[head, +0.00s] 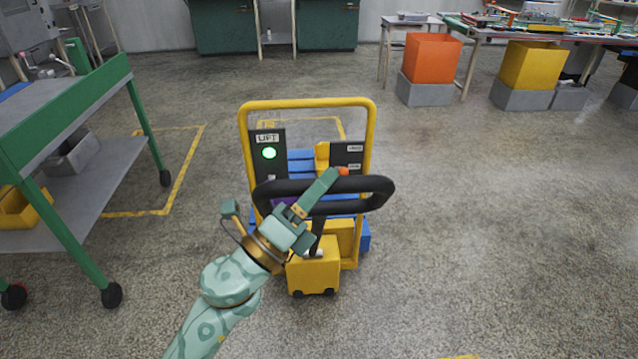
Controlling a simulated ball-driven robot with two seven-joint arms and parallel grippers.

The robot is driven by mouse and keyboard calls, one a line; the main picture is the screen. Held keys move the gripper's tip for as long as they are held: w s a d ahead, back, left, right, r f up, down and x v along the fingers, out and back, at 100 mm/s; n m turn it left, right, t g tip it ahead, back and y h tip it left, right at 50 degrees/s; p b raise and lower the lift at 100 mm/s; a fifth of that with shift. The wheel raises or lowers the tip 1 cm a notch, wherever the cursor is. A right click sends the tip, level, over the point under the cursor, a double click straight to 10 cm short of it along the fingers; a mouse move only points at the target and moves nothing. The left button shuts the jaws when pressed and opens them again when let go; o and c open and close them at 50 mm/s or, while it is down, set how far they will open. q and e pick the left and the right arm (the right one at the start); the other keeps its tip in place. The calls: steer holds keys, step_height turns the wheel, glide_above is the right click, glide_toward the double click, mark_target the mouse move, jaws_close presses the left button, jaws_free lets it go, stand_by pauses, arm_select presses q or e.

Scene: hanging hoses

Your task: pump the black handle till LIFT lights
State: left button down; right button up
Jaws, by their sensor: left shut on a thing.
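The black handle (380,188) is a rounded loop at the front of a yellow pallet jack (313,277). The fingers hide part of the loop. Behind it, a dark panel with a LIFT label (267,138) carries a round lamp (269,153), which glows green. A second dark panel (346,156) with two small labels is to its right. My right gripper is not in view.
Blue boxes (301,162) sit behind the handle inside the yellow frame (307,103). A green-framed cart (62,125) stands at the left. Orange (431,58) and yellow (530,65) bins stand at the back right. The floor to the right is clear.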

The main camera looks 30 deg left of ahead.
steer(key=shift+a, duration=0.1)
arm_select(q)
steer(key=c, duration=1.2)
jaws_free()
steer(key=shift+o, duration=0.2)
steer(key=b+v, duration=0.3)
steer(key=v, duration=1.3)
steer(key=shift+f+b, duration=0.2)
steer(key=shift+b, duration=0.2)
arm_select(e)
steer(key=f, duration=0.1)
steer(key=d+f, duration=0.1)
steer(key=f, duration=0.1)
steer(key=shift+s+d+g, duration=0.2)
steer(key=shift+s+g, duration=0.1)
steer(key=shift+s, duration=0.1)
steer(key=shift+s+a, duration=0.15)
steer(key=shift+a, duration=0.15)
